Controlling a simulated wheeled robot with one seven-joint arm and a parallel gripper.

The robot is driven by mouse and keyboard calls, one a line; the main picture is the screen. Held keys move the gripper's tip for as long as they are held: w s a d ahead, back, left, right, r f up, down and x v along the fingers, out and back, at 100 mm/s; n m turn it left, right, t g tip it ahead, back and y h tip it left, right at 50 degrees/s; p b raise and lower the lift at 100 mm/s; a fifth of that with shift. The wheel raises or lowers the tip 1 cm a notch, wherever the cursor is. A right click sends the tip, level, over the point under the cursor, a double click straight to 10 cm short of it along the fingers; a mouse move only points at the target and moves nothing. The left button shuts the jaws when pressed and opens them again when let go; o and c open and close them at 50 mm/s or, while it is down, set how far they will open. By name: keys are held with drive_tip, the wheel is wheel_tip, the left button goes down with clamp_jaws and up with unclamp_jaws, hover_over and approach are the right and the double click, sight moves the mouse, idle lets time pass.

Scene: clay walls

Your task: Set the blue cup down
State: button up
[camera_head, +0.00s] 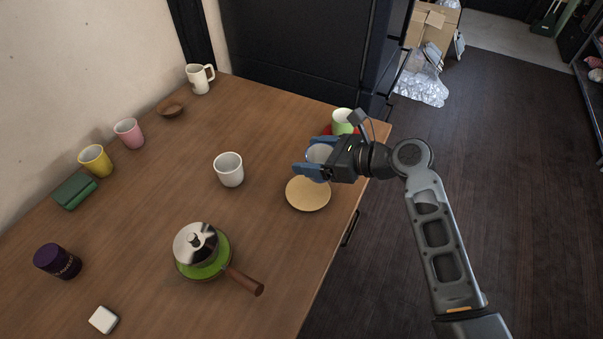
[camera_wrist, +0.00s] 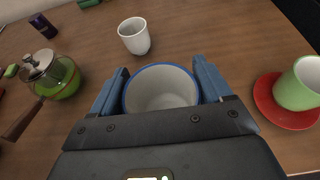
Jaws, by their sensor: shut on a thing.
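The blue cup (camera_wrist: 161,88) shows in the wrist view with a blue rim and a pale inside, upright between the two blue fingers of my gripper (camera_wrist: 160,85). My gripper is shut on it. In the head view my gripper (camera_head: 312,163) holds the cup (camera_head: 319,153) near the table's right edge, behind and above a round tan plate (camera_head: 308,194). The fingers cover part of the cup there. I cannot tell the exact gap between the cup and the table or plate.
A green cup (camera_head: 342,121) on a red saucer (camera_wrist: 290,118) stands close beside my gripper. A white cup (camera_head: 229,169) stands to the left. A green pot (camera_head: 203,253) with a brown handle is nearer the front. Bare wooden table (camera_head: 150,195) lies between these things.

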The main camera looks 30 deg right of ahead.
drive_tip(key=shift+w+a+f, duration=0.15)
drive_tip(key=shift+a+f, duration=0.25)
drive_tip(key=shift+f, duration=0.5)
drive_tip(key=shift+w+a+f, duration=0.2)
drive_tip(key=shift+a+f, duration=0.2)
drive_tip(key=shift+f, duration=0.55)
drive_tip(key=shift+w+a+f, duration=0.15)
drive_tip(key=shift+a+f, duration=0.25)
drive_tip(key=shift+f, duration=0.5)
drive_tip(key=shift+f, duration=0.2)
drive_tip(key=o, duration=1.1)
drive_tip(key=shift+c, duration=0.2)
drive_tip(key=shift+r, duration=0.15)
drive_tip(key=v, duration=1.2)
